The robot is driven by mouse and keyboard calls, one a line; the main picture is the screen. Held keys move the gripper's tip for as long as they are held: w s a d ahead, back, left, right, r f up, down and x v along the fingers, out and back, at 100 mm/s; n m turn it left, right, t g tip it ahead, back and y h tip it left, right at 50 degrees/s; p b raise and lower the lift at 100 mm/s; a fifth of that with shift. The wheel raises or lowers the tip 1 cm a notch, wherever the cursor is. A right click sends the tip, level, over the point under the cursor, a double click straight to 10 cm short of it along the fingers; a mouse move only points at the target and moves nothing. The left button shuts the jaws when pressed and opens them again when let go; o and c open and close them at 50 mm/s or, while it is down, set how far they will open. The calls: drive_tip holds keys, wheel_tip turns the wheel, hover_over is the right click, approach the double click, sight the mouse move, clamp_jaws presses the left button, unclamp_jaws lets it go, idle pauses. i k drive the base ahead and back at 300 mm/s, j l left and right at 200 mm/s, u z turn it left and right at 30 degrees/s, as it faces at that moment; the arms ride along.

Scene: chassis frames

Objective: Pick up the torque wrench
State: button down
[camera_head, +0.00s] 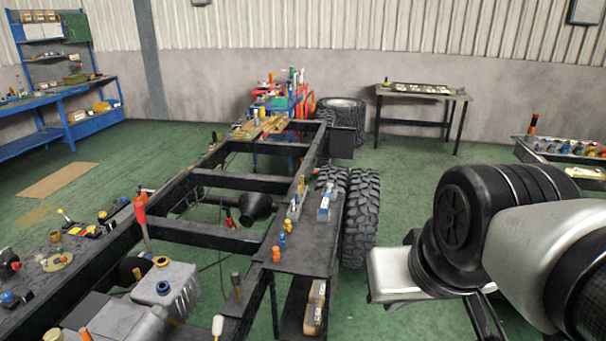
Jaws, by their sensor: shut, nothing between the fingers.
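I cannot make out a torque wrench for certain. A tool with a red handle (141,212) stands upright at the left rail of the chassis frame (240,183), but I cannot tell what kind it is. Small tools and coloured parts lie on the dark side shelf (308,258) along the right of the chassis, too small to name. My arm fills the right of the view, and my gripper does not show.
Large tyres (361,215) stand beside the shelf. A grey table (420,92) is at the back wall, a blue workbench (60,115) at the far left. A parts tray (560,158) is at the right edge. Green floor is open between the tyres and the grey table.

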sight(330, 187)
drive_tip(key=u, duration=3.45)
drive_tip(key=z, duration=3.4)
drive_tip(key=i+l+z, duration=0.25)
drive_tip(key=z, duration=0.15)
drive_tip(key=i+l, duration=0.2)
drive_tip(key=i, duration=0.3)
drive_tip(key=i+l+z, duration=0.15)
drive_tip(key=i, duration=0.35)
drive_tip(key=i+l, duration=0.15)
drive_tip(key=i, duration=0.35)
drive_tip(key=z, duration=0.05)
